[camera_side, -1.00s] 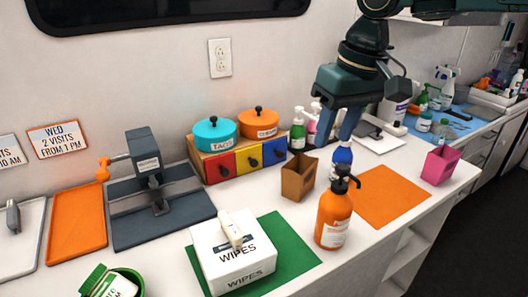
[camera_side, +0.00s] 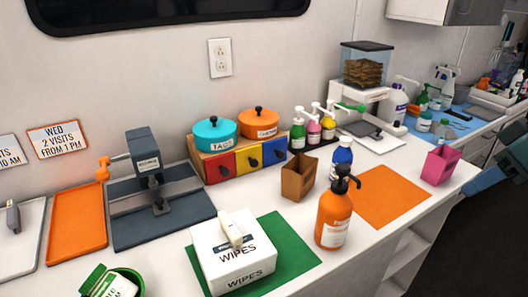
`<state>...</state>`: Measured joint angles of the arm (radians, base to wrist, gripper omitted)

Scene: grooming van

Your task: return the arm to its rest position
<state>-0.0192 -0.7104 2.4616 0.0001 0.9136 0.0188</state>
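My gripper (camera_side: 487,181) shows only in part at the right edge of the side view, as a blue piece beside the pink bin and over the dark floor, off the counter. A dark teal part of my arm is cut off by the frame edge above it. I cannot see both fingertips, so whether it is open or shut does not show. The blue bottle (camera_side: 342,157) with a white label stands upright on the counter, behind the orange pump bottle (camera_side: 333,220), with my gripper well away from it.
The white counter holds a wipes box (camera_side: 233,254) on a green mat, a brown bin (camera_side: 298,177), an orange mat (camera_side: 392,196), a pink bin (camera_side: 441,165) and a drawer box (camera_side: 219,168) with pots. A treat dispenser (camera_side: 364,75) stands at the back. Air above the counter's middle is clear.

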